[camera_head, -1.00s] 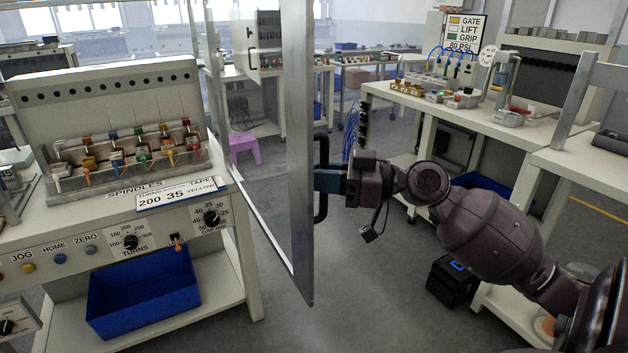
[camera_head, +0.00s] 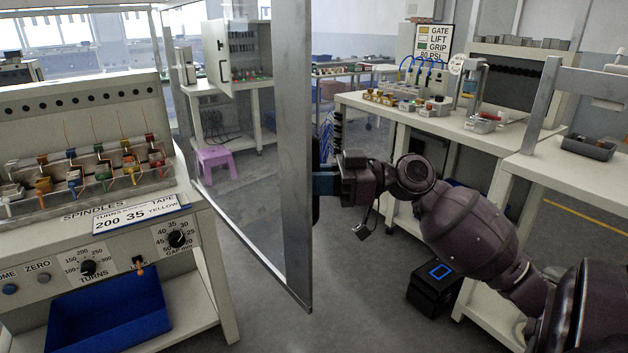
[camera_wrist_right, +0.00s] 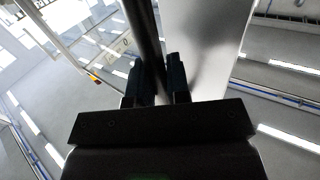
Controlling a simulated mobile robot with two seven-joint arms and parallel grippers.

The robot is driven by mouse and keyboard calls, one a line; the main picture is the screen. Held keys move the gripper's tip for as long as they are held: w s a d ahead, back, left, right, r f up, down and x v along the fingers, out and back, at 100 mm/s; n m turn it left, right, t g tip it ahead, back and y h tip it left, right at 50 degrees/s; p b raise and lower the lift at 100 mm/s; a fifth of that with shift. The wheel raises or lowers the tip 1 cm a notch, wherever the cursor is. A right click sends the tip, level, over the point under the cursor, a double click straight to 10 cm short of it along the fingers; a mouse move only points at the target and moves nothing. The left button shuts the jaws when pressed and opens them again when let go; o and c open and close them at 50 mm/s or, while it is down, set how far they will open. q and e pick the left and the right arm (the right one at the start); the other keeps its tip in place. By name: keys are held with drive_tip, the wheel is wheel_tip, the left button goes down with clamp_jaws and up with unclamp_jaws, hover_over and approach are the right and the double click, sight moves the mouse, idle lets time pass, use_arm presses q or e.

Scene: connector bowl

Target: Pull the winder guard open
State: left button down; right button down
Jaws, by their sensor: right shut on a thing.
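The winder guard (camera_head: 293,150) is a clear panel with a grey metal frame. It stands swung out from the winder machine (camera_head: 85,150), its metal edge upright in the middle of the head view. My right gripper (camera_head: 318,181) is at the outer side of that edge, shut on the guard's dark handle. In the right wrist view the handle (camera_wrist_right: 146,40) is a dark bar running between the two fingers of the gripper (camera_wrist_right: 160,80), beside the pale frame (camera_wrist_right: 207,45). The handle is mostly hidden in the head view. My left gripper is not in view.
A blue bin (camera_head: 110,318) sits on the shelf under the winder. A workbench (camera_head: 430,118) with fittings stands at the right, with a black box (camera_head: 435,288) on the floor by it. A purple stool (camera_head: 215,160) is behind the guard. The floor in front is clear.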

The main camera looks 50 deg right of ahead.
drive_tip(key=c, duration=1.1)
unclamp_jaws()
drive_tip(key=shift+w, duration=0.1)
drive_tip(key=p+v, duration=0.1)
drive_tip(key=v, duration=1)
drive_tip(key=shift+a, duration=0.1)
